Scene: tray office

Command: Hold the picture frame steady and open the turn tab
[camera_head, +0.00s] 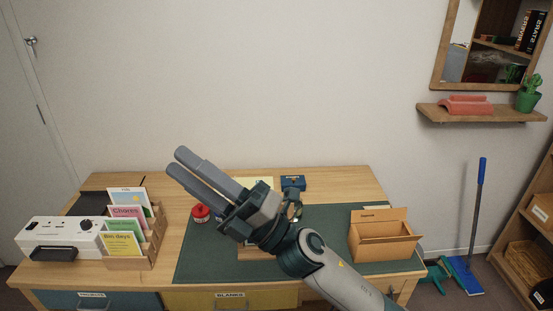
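My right gripper (177,162) is raised in front of the camera over the desk, its two grey fingers pointing up and left. Nothing shows held in it. The fingers lie close side by side, and I cannot tell whether they are open or shut. Part of a flat wooden item (250,254) shows on the green mat below the gripper. It may be the picture frame, but my wrist and arm cover most of it. No turn tab can be made out. My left gripper is not in view.
The green desk mat (200,262) is clear at its left. A red round item (200,213), a dark blue box (293,183) and an open cardboard box (383,240) stand around it. A card sorter (155,236) and a white device (60,236) fill the left.

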